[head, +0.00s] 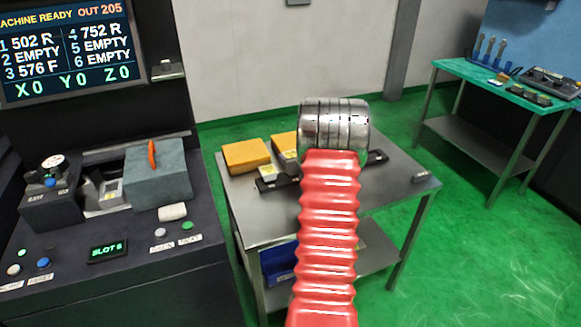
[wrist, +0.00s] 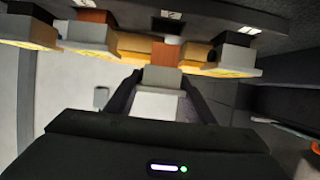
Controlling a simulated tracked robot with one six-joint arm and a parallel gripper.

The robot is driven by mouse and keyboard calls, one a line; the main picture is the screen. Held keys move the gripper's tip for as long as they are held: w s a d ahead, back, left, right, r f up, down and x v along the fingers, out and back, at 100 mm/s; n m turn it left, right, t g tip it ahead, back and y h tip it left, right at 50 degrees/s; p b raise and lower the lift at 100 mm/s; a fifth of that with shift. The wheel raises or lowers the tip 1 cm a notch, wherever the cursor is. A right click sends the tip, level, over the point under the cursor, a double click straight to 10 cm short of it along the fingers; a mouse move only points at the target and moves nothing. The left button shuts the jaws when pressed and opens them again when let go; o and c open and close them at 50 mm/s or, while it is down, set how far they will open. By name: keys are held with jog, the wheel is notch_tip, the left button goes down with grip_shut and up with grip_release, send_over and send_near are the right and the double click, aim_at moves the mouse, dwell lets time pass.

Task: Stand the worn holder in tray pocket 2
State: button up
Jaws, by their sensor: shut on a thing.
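My gripper (wrist: 160,97) is shut on a grey holder (wrist: 162,78) in the wrist view, with a dark finger on each side of it. A copper-coloured block (wrist: 166,55) shows just above the holder; I cannot tell whether it belongs to it. In the head view my arm's metal wrist hides the gripper and the held holder. The long black tray (head: 377,157) lies on the steel table, partly behind my arm. A holder with a yellow top (head: 275,174) stands at its left end. Pocket 2 cannot be made out.
Yellow-orange blocks (head: 246,156) lie behind the tray. A small grey item (head: 422,176) is near the table's right edge. The machine (head: 170,262) stands left. Other holders (wrist: 90,36) (wrist: 232,52) flank the held one. A green bench (head: 480,76) is far right. The table's front is bare.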

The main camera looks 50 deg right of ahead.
jog(key=shift+f, duration=1.8)
jog(key=shift+f, duration=0.1)
jog(key=o, duration=1.6)
jog(key=shift+f, duration=0.1)
jog(key=shift+c, duration=0.2)
jog(key=shift+r, duration=0.2)
